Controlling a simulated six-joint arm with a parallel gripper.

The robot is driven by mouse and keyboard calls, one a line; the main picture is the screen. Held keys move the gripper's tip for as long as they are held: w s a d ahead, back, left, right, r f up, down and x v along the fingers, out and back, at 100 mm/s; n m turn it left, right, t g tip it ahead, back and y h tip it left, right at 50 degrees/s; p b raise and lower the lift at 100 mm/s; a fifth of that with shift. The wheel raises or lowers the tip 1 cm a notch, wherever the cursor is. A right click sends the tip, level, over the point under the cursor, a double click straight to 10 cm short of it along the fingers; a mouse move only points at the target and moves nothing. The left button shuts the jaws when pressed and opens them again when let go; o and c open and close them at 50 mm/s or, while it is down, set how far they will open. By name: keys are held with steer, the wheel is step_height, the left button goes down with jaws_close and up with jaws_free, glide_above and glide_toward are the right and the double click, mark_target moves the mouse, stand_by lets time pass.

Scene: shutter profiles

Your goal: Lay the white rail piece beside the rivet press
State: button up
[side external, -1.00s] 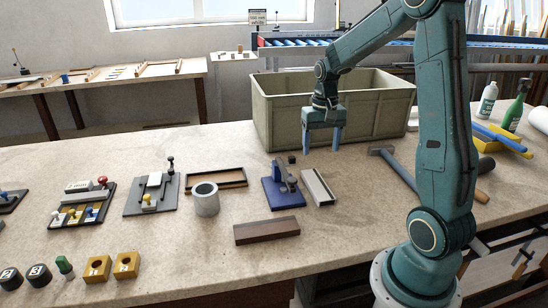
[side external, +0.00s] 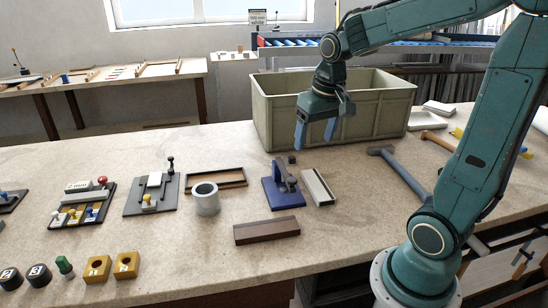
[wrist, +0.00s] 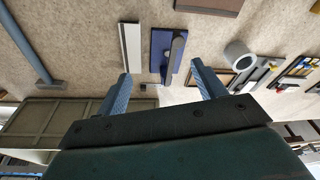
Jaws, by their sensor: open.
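The white rail piece (side external: 318,187) lies flat on the bench, just right of the blue-based rivet press (side external: 280,188), with a narrow gap between them. In the wrist view the rail piece (wrist: 131,47) and the rivet press (wrist: 166,55) lie side by side beyond the fingertips. My gripper (side external: 315,136) is open and empty. It hangs above the bench in front of the green crate, behind and above the press and rail piece. Both fingers (wrist: 160,82) show apart in the wrist view, with nothing between them.
The large green crate (side external: 385,128) stands behind. A hammer (side external: 405,175) lies to the right. A brown wooden block (side external: 267,231) lies in front of the press. A grey cylinder (side external: 206,200) and a wooden tray (side external: 218,184) stand left. The bench's front middle has free room.

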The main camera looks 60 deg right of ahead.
steer(key=s+a+r+n+t, duration=0.3)
steer(key=s+a+n, duration=0.2)
steer(key=s+a, duration=0.5)
steer(key=shift+s+a+r+t+y, duration=0.15)
steer(key=shift+s+a+t+y, duration=0.2)
steer(key=shift+a, duration=0.2)
steer(key=shift+w+d+n, duration=0.1)
steer(key=shift+w+n, duration=0.05)
steer(key=shift+n, duration=0.15)
steer(key=c, duration=0.9)
steer(key=shift+w+d, duration=0.45)
steer(key=shift+w, duration=0.05)
jaws_close()
steer(key=w+d+f+n+g+h, duration=0.1)
steer(key=w+d+f+n+g, duration=0.1)
steer(key=w+d, duration=0.35)
steer(key=w+d+f+n+g, duration=0.2)
steer(key=d+f+n, duration=0.1)
steer(key=d, duration=0.5)
steer(key=s+d+f+n+g+y, duration=0.1)
steer(key=d+f+n, duration=0.2)
steer(key=d+f, duration=0.6)
steer(key=d, duration=0.4)
steer(key=shift+d+n+g, duration=0.2)
steer(key=shift+n+g, duration=0.15)
steer(key=shift+n, duration=0.05)
